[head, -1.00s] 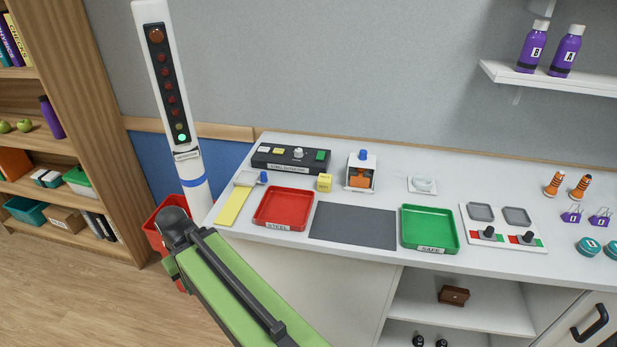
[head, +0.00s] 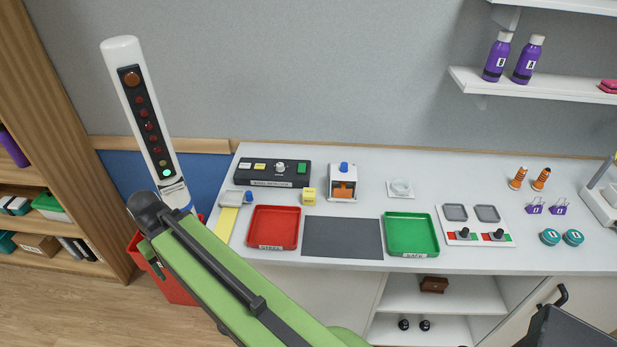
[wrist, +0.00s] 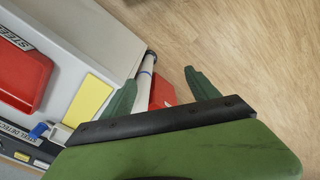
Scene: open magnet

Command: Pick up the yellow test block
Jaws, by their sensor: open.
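The yellow test block (head: 308,194) is a small yellow cube with markings on its front. It stands on the white counter in the head view, behind the gap between the red tray (head: 249,229) and the dark grey mat (head: 342,254). I cannot make it out in the wrist view. My gripper (wrist: 160,77) is open and empty in the wrist view, with its two green fingers apart over the floor and a red bin beyond the counter's edge. In the head view my arm reaches to the left of the counter, well away from the block, and its fingers are not clear.
A black steel detector box (head: 272,172) stands behind the block, and an orange-and-white device (head: 343,183) to its right. A yellow strip (head: 228,224) lies left of the red tray. A tall white indicator post (head: 145,115) rises at the left. A green tray (head: 411,234) sits right of the mat.

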